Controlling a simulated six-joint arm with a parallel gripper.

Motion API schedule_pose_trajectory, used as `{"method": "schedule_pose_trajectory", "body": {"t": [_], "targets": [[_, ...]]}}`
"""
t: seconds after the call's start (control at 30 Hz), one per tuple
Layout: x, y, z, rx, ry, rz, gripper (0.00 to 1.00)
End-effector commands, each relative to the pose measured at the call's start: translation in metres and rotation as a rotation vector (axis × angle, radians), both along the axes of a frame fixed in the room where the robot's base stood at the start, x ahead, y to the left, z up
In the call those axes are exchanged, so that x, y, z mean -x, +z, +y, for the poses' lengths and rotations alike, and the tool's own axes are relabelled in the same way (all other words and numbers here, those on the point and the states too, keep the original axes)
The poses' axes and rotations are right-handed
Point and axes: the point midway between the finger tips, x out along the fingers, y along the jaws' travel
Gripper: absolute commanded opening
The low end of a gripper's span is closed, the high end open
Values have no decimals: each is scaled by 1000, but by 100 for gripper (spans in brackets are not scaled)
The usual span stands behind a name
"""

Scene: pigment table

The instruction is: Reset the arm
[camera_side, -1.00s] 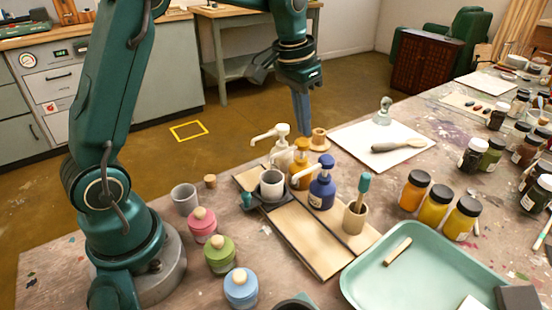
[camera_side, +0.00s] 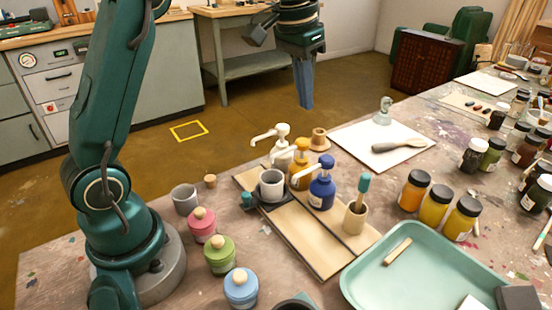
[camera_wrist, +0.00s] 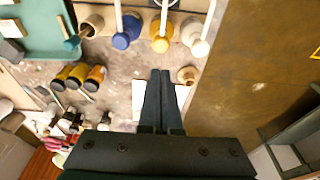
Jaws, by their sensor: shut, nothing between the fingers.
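My gripper (camera_side: 305,104) is shut and empty, pointing down. In the side view it hangs high, beyond the pump bottles and well above the table's far edge. In the wrist view the closed fingers (camera_wrist: 160,75) point toward the pump bottles. The pump bottles stand in a row on the wooden board: a white one (camera_side: 282,148), an amber one (camera_side: 300,172) and a blue one (camera_side: 322,190). A grey cup (camera_side: 271,186) sits on a dark stand in front of them. Nothing touches my gripper.
Pink (camera_side: 202,226), green (camera_side: 221,256) and blue (camera_side: 241,290) lidded jars stand near my base. A green tray (camera_side: 350,284) lies at the front right. Yellow and orange jars (camera_side: 433,206) stand behind it. The air around my gripper is clear.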

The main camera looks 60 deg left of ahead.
Motion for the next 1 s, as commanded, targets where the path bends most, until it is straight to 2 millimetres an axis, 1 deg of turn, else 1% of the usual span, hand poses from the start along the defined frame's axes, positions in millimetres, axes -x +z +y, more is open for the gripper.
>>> {"method": "schedule_pose_trajectory", "body": {"t": [0.1,0.4,0.47,0.53,0.57,0.67,0.7,0.77,0.87,1.0], "targets": [[0,5,0,0,0,0,0],[0,7,-1,-1,-4,-4,0],[1,14,-3,-5,-8,-25,0],[5,27,-7,-10,-18,-57,0],[9,32,-10,-12,-23,-68,0],[30,48,-20,-18,-43,-104,0],[40,53,-24,-20,-50,-120,0],[56,57,-30,-23,-57,-143,0],[82,58,-38,-26,-64,-180,0],[119,49,-47,-26,-66,-228,0]]}}
